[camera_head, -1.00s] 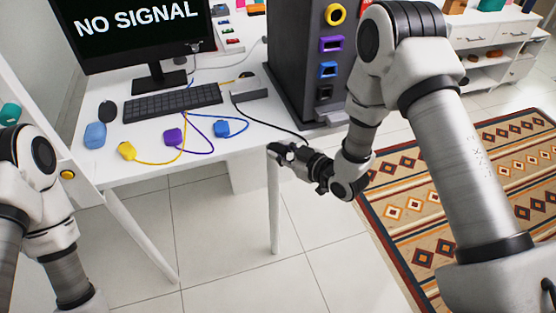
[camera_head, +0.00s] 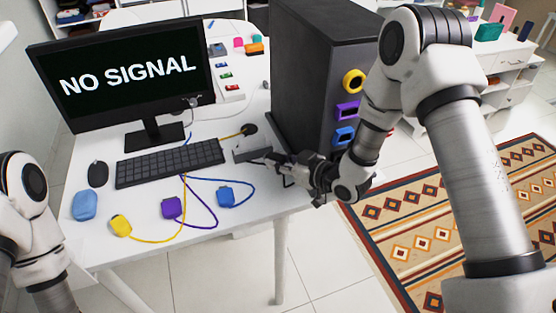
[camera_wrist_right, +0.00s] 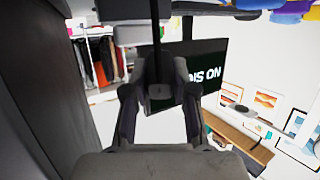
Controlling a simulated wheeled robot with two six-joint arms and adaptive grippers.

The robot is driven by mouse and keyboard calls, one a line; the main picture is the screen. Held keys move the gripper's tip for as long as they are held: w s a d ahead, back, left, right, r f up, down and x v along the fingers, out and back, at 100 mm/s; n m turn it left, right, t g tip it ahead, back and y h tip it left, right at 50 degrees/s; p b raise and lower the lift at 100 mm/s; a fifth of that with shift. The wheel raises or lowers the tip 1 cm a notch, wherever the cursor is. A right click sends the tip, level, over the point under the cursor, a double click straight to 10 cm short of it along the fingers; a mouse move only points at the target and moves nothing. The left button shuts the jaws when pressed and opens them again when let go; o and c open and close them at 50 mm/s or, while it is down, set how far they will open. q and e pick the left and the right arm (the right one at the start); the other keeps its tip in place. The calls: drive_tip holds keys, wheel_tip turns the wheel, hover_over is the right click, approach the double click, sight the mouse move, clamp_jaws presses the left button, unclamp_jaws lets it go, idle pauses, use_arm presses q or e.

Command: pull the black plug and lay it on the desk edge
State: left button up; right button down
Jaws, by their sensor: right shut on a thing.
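My right gripper (camera_head: 282,164) is at the right front corner of the white desk (camera_head: 130,258), close to the dark tower (camera_head: 318,50). It is shut on a dark thing, seen between the fingers in the right wrist view (camera_wrist_right: 158,72). This looks like the black plug, with a dark cord running up from it, but the fingers hide much of its shape. Beside the gripper is a grey box (camera_head: 244,156) on the desk. The tower's lowest socket is hidden behind my right arm. My left gripper is out of view; only its arm shows.
A yellow plug (camera_head: 120,225), a purple plug (camera_head: 172,207) and a blue plug (camera_head: 226,197) lie on the desk with their cables. A monitor (camera_head: 125,75), keyboard (camera_head: 170,162) and black mouse (camera_head: 98,174) stand behind them. The front desk strip between the plugs is clear.

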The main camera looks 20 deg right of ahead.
sight(278, 185)
drive_tip(key=shift+s+f, duration=0.1)
drive_tip(key=shift+f, duration=0.45)
drive_tip(key=f+b, duration=0.1)
drive_tip(key=f, duration=0.1)
drive_tip(key=f+b, duration=0.1)
drive_tip(key=shift+w+f+b, duration=0.2)
drive_tip(key=shift+w+b, duration=0.05)
drive_tip(key=shift+b, duration=0.1)
drive_tip(key=shift+s+f+b, duration=0.1)
drive_tip(key=shift+f+b, duration=0.4)
drive_tip(key=shift+f, duration=0.2)
drive_tip(key=c, duration=0.8)
unclamp_jaws()
drive_tip(key=shift+c, duration=0.2)
drive_tip(key=o, duration=0.3)
